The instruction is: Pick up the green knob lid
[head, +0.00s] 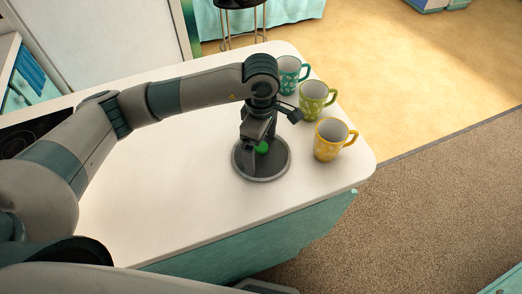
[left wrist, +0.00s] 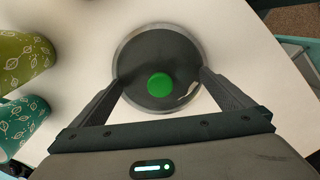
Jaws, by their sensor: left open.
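The green knob lid (head: 262,171) is a dark round lid with a pale rim and a green knob, lying on the white counter. In the head view my left gripper (head: 266,143) points down over it and hides part of the lid and knob. In the left wrist view the lid (left wrist: 157,50) lies ahead of the jaws, with the green knob between the two fingers. My left gripper (left wrist: 160,84) is open, its fingertips apart on either side of the knob. I cannot tell whether the fingertips touch the lid. My right gripper is not in view.
A yellow mug (head: 328,143), a green mug (head: 312,103) and a teal mug (head: 287,77) stand close by along the counter's right side. The counter (head: 190,200) is clear left of the lid. Its edge drops to the floor at the front and right.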

